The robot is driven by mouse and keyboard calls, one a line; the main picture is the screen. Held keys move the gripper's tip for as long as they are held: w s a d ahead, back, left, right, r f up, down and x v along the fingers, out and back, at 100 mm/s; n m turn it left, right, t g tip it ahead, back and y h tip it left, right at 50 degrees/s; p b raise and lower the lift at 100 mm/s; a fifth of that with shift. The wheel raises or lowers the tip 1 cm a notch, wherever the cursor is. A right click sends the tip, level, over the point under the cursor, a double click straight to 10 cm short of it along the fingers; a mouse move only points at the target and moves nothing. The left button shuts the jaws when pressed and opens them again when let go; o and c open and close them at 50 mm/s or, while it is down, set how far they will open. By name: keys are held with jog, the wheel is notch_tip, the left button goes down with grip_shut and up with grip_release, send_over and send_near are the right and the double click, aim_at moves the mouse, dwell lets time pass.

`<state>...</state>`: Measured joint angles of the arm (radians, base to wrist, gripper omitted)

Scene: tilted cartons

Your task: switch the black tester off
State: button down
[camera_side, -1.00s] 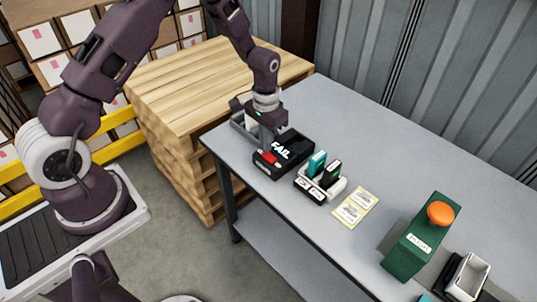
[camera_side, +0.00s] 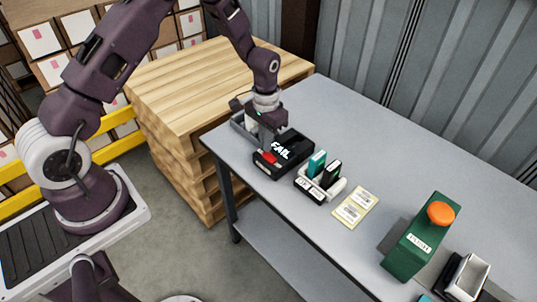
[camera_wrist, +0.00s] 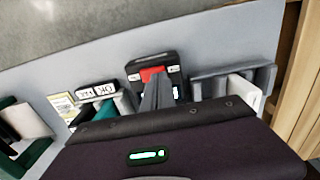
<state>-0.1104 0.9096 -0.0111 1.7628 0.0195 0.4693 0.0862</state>
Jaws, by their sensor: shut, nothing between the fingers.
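In the wrist view the tester (camera_wrist: 138,66) shows the red switch (camera_wrist: 150,73) between two small white labels. My gripper (camera_side: 267,143) is shut and empty, pointing down at the switch end of the tester. In the wrist view the closed fingertips (camera_wrist: 157,80) overlap the red switch and hide part of it. I cannot tell whether they touch it, nor which way the switch is tipped.
A white holder with a teal piece (camera_side: 317,163) and a black piece (camera_side: 331,173) stands right of the tester. A grey open tray (camera_side: 240,117) is behind my gripper. A yellow label card (camera_side: 356,206) and a green box with an orange button (camera_side: 440,213) are further right.

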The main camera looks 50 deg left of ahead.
jog(key=shift+f, duration=0.9)
dwell(0.3)
jog(key=shift+r, duration=3.5)
jog(key=s+d+r+t, duration=0.1)
jog(key=s+r, duration=0.4)
jog(key=r, duration=0.5)
jog(key=s+d+r+t, duration=0.2)
jog(key=s+r, duration=0.4)
jog(key=r, duration=0.4)
jog(key=s+d+r+t, duration=0.1)
jog(key=s+r, duration=0.3)
jog(key=s, duration=1.2)
jog(key=shift+d+r+t, duration=0.15)
jog(key=shift+d+t, duration=0.05)
jog(key=shift+t, duration=0.6)
